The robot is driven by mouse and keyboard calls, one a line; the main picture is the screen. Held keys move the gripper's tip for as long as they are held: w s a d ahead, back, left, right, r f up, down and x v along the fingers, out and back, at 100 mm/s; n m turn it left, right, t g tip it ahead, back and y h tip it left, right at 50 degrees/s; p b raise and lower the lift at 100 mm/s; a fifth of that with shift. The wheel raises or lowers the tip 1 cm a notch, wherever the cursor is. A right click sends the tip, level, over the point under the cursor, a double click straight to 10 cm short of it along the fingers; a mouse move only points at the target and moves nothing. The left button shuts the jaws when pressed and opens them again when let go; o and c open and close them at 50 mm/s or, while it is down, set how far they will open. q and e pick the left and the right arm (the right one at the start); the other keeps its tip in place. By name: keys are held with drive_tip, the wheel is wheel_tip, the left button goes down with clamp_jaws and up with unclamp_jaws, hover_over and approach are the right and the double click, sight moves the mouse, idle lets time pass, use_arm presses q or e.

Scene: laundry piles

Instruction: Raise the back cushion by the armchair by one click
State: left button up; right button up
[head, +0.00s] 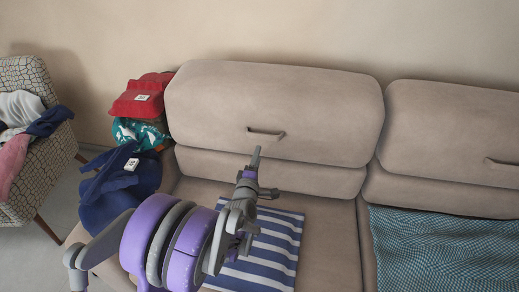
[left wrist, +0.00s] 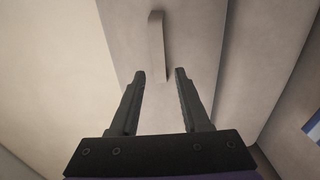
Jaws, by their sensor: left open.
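The back cushion by the armchair (head: 285,95) is the left beige cushion of the sofa, with a strap-like handle (head: 265,134) low on its front. My left gripper (head: 256,165) is in front of this cushion, just below and left of the handle in the head view. In the left wrist view, the open fingers (left wrist: 160,75) point at the cushion face (left wrist: 190,55), with the handle (left wrist: 157,45) ahead of and between them. The fingers look empty and apart from the handle. My right gripper is not in view.
The patterned armchair (head: 22,75) with clothes stands at the left. Red, teal and blue laundry (head: 122,180) is piled on the sofa's left arm. A striped cloth (head: 275,245) lies on the seat. A second back cushion (head: 450,130) and a teal blanket (head: 440,250) are at the right.

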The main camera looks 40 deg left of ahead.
use_arm(q)
drive_tip(key=shift+s+d, duration=0.25)
drive_tip(key=shift+s, duration=0.15)
drive_tip(key=s+d+f+m+g+h, duration=0.15)
drive_tip(key=s+d+m+h, duration=0.25)
drive_tip(key=d+m, duration=0.45)
drive_tip(key=s+d+f+m+g+h, duration=0.1)
drive_tip(key=s+d+m+g+h, duration=0.3)
drive_tip(key=d, duration=0.7)
drive_tip(key=s+d+f+m+g, duration=0.25)
drive_tip(key=s+m, duration=0.35)
drive_tip(key=s, duration=0.3)
drive_tip(key=s+d+f+m+g, duration=0.25)
drive_tip(key=s+d+m, duration=0.2)
drive_tip(key=s, duration=0.45)
wheel_tip(320, 180, up, 18)
drive_tip(key=w+p, duration=0.2)
drive_tip(key=p, duration=1.4)
drive_tip(key=shift+a+r+m+h, duration=0.25)
drive_tip(key=shift+a+m+h, duration=0.05)
drive_tip(key=shift+a+m, duration=0.1)
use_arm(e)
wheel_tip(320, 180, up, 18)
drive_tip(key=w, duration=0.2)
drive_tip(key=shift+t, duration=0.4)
use_arm(q)
drive_tip(key=shift+s, duration=0.1)
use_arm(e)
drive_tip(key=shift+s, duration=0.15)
